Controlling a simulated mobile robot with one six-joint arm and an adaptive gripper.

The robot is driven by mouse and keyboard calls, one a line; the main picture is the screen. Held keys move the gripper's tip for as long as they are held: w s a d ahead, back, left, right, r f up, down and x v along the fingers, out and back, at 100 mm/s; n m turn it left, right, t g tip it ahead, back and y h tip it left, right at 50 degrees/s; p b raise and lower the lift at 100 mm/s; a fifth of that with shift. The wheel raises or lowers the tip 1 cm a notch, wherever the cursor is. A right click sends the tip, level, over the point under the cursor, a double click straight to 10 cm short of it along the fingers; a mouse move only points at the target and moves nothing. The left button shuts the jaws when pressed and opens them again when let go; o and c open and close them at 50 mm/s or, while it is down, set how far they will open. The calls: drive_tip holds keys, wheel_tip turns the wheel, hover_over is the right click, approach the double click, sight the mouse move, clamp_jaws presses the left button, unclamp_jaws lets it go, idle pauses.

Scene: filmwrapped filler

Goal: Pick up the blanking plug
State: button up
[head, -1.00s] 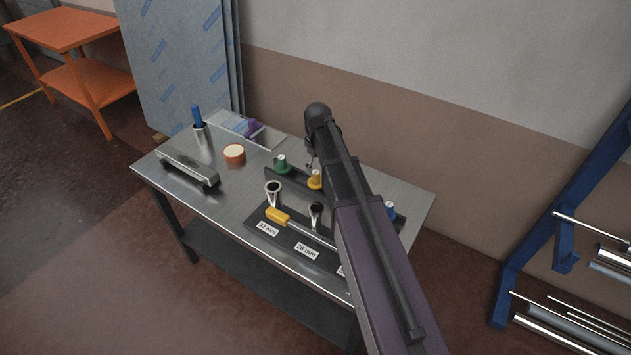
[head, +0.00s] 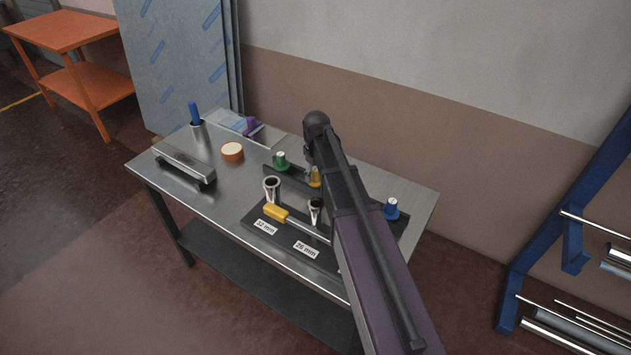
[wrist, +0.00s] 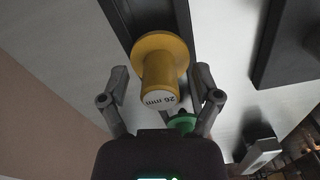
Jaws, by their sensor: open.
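A yellow blanking plug (wrist: 155,60) with a wide flange and "26 mm" on its end face sits on a dark rail in the wrist view. My gripper (wrist: 160,82) is open, with one finger on each side of this plug and a gap visible on both sides. In the head view the yellow plug (head: 315,178) is partly covered by my arm. A green plug (head: 281,161) stands to its left, also seen in the wrist view (wrist: 182,123), and a blue plug (head: 391,208) to its right.
On the steel table (head: 225,195) is a dark board with metal tube pieces (head: 271,188), a yellow-handled tool (head: 276,212) and size labels. Left of it are an orange tape roll (head: 232,152), a metal bar (head: 184,165) and a cup with a blue item (head: 195,118).

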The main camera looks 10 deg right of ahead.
idle(0.5)
clamp_jaws()
